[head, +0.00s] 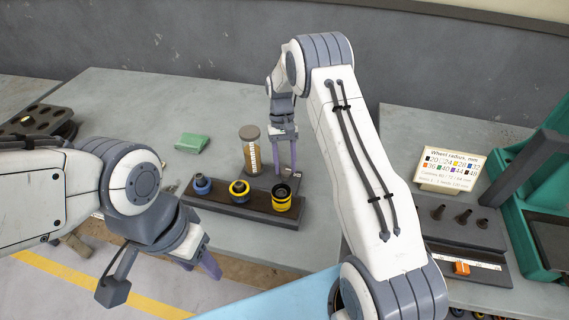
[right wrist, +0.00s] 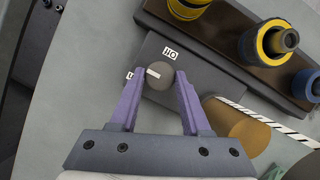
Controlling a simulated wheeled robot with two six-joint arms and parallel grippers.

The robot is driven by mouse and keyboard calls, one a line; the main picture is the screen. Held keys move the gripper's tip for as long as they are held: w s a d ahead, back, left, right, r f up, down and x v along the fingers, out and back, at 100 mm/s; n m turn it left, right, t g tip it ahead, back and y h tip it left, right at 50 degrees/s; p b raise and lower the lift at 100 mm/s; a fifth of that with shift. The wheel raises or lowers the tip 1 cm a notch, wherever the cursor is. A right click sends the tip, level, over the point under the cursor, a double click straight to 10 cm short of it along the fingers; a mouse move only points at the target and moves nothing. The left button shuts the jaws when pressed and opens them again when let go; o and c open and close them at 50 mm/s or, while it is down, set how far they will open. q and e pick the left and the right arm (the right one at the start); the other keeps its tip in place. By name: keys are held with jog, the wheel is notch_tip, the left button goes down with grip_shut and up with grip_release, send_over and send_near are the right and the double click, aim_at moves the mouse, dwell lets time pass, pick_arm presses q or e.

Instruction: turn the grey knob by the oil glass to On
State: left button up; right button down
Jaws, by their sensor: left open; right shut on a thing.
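The grey knob (right wrist: 160,82) sits on a dark plate in the right wrist view, with a white pointer mark on its face. The mark points left, toward a label that my finger partly hides. The Off label (right wrist: 170,53) lies above the knob, upside down in this view. My right gripper (right wrist: 159,75) is shut on the knob, one finger on each side; it also shows in the head view (head: 284,168). The oil glass (head: 251,150) stands just left of it. My left gripper (head: 205,265) is open and empty at the lower left, away from the knob.
A dark rack (head: 258,203) with three wheels, blue, yellow and yellow-black, stands close in front of the knob. A green block (head: 192,141) lies to the left. A wheel radius card (head: 452,168) and a teal frame (head: 510,215) stand on the right.

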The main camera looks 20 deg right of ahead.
jog(key=shift+w+r, duration=0.1)
jog(key=shift+w, duration=0.15)
jog(key=shift+c, duration=2.4)
grip_release()
jog(key=shift+o, duration=0.5)
jog(key=shift+s, duration=0.1)
jog(key=b+v, duration=0.2)
jog(key=v, duration=0.8)
jog(key=shift+r, duration=0.2)
